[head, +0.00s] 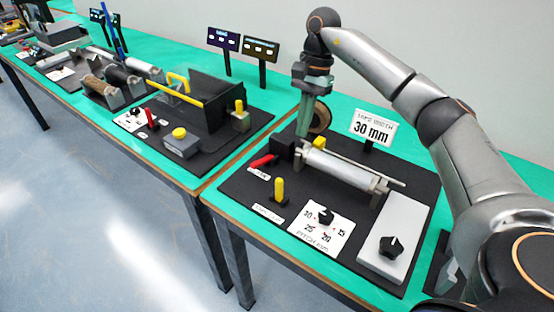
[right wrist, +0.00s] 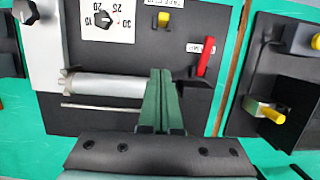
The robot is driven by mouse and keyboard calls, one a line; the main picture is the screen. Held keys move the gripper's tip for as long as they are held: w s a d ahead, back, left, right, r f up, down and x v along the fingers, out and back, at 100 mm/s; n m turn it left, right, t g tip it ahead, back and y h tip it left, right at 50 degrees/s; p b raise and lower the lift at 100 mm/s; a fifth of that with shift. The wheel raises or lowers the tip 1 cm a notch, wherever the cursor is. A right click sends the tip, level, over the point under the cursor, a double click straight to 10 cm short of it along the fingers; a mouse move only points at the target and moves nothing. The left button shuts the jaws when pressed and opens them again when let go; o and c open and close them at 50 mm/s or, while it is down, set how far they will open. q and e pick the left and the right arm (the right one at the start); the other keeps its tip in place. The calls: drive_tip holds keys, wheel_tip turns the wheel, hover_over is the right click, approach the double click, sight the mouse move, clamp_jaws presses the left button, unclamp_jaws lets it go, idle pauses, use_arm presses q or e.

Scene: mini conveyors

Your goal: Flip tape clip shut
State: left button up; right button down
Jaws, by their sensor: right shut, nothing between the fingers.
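My right gripper (head: 301,134) is shut and empty, its green fingers pointing down just above the left end of the silver roller (head: 340,168). In the right wrist view the shut fingers (right wrist: 161,72) hang over the roller's end. A red lever (head: 262,160) with a small label lies to the left of the fingers, apart from them; it also shows in the right wrist view (right wrist: 205,56). A yellow upright tab (head: 279,187) stands at the front of the mat by another label. My left gripper is not in view.
A brown tape ring (head: 319,117) and a "30 mm" sign (head: 372,128) stand behind the roller. A dial card (head: 321,229) and a grey box with a black knob (head: 397,232) are in front. Another station with a black panel (head: 214,98) stands to the left.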

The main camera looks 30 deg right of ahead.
sight(279, 190)
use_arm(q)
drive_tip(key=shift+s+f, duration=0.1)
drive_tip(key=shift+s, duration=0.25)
use_arm(e)
drive_tip(key=shift+s+r, duration=0.1)
drive_tip(key=shift+s, duration=0.05)
drive_tip(key=x, duration=1)
drive_tip(key=shift+a+p, duration=0.15)
drive_tip(key=shift+p, duration=0.25)
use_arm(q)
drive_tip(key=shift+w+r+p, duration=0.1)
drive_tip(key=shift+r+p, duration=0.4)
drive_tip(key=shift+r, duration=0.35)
use_arm(e)
drive_tip(key=shift+s+a, duration=0.35)
drive_tip(key=shift+a, duration=0.5)
drive_tip(key=shift+s+a, duration=0.35)
drive_tip(key=shift+a, duration=0.5)
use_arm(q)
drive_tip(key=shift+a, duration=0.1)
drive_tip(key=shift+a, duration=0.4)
use_arm(e)
drive_tip(key=shift+s+a+r+h, duration=0.1)
drive_tip(key=shift+a+h, duration=0.1)
drive_tip(key=shift+h, duration=0.2)
